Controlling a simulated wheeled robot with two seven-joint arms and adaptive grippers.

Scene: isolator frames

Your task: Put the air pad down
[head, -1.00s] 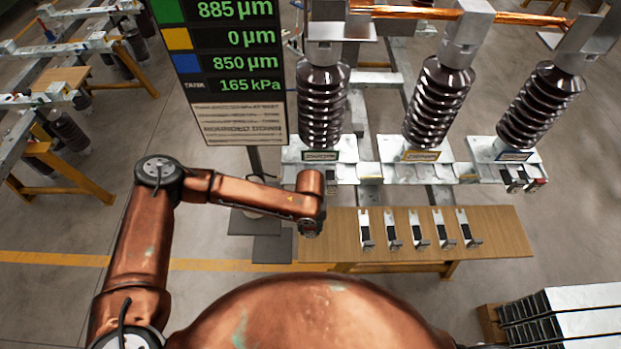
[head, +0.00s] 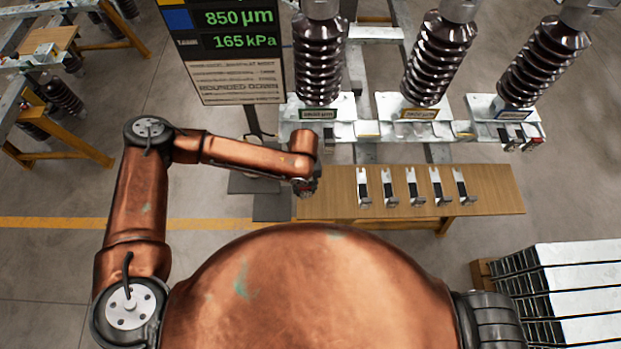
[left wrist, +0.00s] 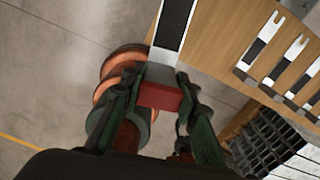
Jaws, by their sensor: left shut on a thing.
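My left gripper (left wrist: 158,92) is shut on a block with a red end face (left wrist: 160,98) and a pale grey top, which I take to be the air pad. A black strip with white edges (left wrist: 174,25) lies straight beyond it; I cannot tell whether it belongs to the held piece. In the head view my left gripper (head: 304,187) hangs over the left end of the wooden bench (head: 345,207), and the held piece is mostly hidden there. I cannot tell whether it touches the wood. My right gripper is not in view.
Several slotted white plates (head: 411,188) lie in a row on the bench. Behind it stands a metal frame (head: 385,131) with brown insulators (head: 427,65). A display board (head: 235,60) on a post stands behind my left arm. A stack of plates (head: 570,290) is at lower right.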

